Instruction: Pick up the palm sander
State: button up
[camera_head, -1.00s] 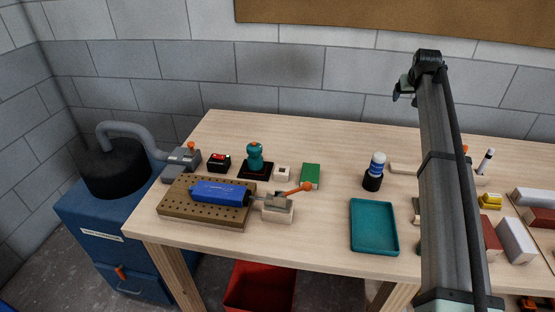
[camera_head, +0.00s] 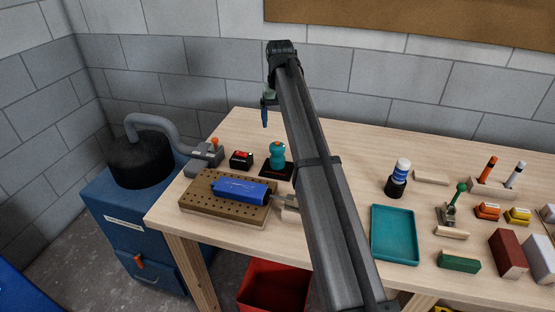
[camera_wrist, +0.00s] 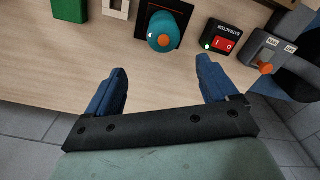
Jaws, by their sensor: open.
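The palm sander (camera_head: 278,155) is teal with a rounded knob and stands upright on a black square base or mat near the back left of the bench. In the wrist view the sander (camera_wrist: 163,32) appears from above, with an orange spot on its top. My gripper (camera_wrist: 162,78) is open and empty, its two blue fingers spread below the sander in the picture and apart from it. In the head view my gripper (camera_head: 265,113) hangs above and behind the sander, high over the bench.
A black switch box (camera_head: 241,159) with a red switch and a grey hose fitting (camera_head: 207,154) stand left of the sander. A teal tray (camera_head: 394,235) lies right. My arm hides part of the bench.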

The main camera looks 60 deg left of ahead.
aim_at(278, 154)
jog(key=shift+s+f, duration=0.1)
jog(key=shift+s, duration=0.75)
notch_tip(278, 154, down, 8)
jog(key=shift+f, duration=0.15)
jog(key=shift+w+d+f, duration=0.15)
jog(key=shift+w+f, duration=0.05)
jog(key=shift+f, duration=1.15)
jog(key=shift+w+d+f, duration=0.15)
jog(key=shift+f, duration=1.15)
jog(key=shift+c, duration=0.4)
jog(key=c, duration=1.4)
